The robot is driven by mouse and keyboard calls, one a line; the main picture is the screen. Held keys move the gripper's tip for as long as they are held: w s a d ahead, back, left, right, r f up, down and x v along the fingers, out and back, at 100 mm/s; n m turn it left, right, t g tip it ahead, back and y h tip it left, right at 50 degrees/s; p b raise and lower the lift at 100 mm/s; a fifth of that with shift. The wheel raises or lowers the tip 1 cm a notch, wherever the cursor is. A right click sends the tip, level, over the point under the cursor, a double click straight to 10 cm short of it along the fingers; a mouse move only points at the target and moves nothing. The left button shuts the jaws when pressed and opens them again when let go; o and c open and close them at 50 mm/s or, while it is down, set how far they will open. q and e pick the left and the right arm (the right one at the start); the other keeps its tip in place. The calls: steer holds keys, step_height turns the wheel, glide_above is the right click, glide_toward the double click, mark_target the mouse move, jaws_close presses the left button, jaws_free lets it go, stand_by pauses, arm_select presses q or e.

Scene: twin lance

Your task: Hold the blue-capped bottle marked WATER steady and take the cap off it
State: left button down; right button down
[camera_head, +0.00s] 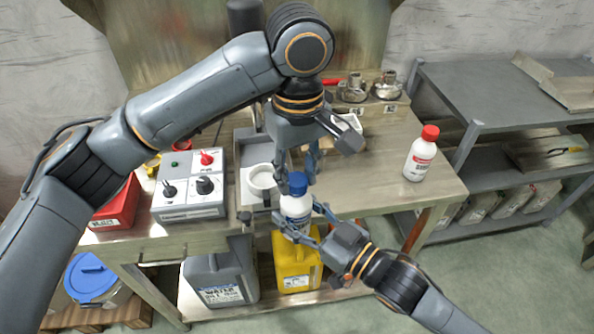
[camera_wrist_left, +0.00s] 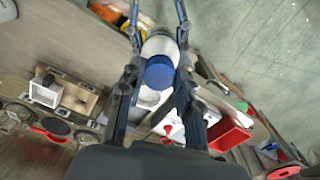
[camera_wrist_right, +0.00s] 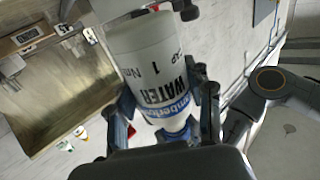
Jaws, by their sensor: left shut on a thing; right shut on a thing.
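The white bottle (camera_head: 295,208) with a blue cap (camera_head: 297,183) is held upright near the table's front edge. Its WATER label (camera_wrist_right: 172,82) shows large in the right wrist view. My left gripper (camera_head: 298,177) comes from above, with its fingers shut on either side of the cap; the cap also shows between them in the left wrist view (camera_wrist_left: 160,72). My right gripper (camera_head: 303,227) comes from the lower right and is shut around the bottle's body. The bottle's base is partly hidden by my right fingers.
A red-capped white bottle (camera_head: 420,155) stands on the table's right side. A control box (camera_head: 190,212) with knobs and a red bin (camera_head: 115,210) sit at the left. A yellow jug (camera_head: 296,268) and a grey jug (camera_head: 222,278) stand below. A grey shelf (camera_head: 500,95) is at right.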

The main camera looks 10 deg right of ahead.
arm_select(q)
steer(key=n, duration=0.6)
steer(key=shift+w+a, duration=0.1)
steer(key=n, duration=0.4)
steer(key=shift+n, duration=0.4)
steer(key=c, duration=0.9)
jaws_free()
steer(key=shift+c, duration=0.2)
